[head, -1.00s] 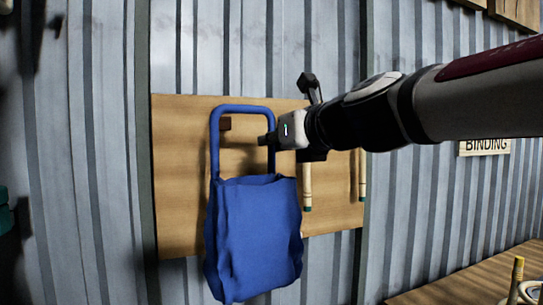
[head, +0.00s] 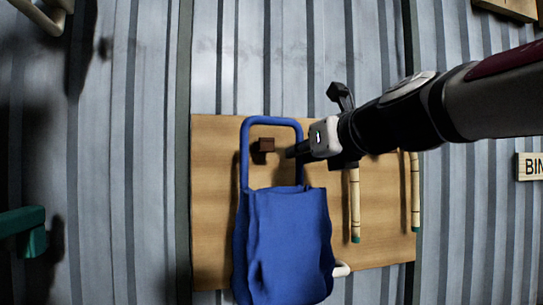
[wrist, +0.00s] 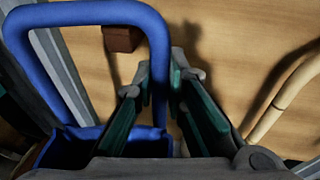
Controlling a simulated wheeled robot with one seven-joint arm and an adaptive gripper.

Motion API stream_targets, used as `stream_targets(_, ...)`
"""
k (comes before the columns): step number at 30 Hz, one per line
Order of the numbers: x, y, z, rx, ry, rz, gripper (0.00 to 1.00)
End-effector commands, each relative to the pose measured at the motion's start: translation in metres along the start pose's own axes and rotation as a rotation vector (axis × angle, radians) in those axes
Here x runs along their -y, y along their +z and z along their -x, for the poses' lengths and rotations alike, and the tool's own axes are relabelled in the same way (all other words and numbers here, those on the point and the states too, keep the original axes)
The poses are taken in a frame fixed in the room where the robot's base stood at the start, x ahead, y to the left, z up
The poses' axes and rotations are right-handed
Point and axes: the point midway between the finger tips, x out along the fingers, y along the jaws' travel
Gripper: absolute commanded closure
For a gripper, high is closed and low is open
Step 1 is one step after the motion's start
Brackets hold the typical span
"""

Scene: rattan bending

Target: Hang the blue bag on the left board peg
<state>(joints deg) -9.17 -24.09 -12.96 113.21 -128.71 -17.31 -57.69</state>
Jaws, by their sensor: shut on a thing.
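The blue bag (head: 285,240) hangs upright from its stiff blue handle (head: 272,121) in front of the wooden board (head: 215,200). My gripper (head: 292,153) is shut on the right side of the handle, which also shows in the wrist view (wrist: 158,60). The left board peg, a brown square block (head: 266,145), appears inside the handle loop, below its top bar. In the wrist view the peg (wrist: 121,39) also shows through the loop. I cannot tell whether the peg passes through the loop or stays behind it. The bag hides the board's lower middle.
Two pale sticks with green ends (head: 354,205) (head: 415,195) hang on the board's right part. A white rounded end (head: 341,269) shows beside the bag. A corrugated metal wall (head: 150,150) lies behind. A "BIN" sign (head: 530,166) is at the right edge.

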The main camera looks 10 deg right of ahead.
Motion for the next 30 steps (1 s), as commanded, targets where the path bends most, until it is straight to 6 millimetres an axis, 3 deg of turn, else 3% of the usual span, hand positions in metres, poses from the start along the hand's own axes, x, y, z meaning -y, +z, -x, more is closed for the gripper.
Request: stream_targets(30,0.013,0.002,-0.064,-0.001,-0.001,0.0,1.0)
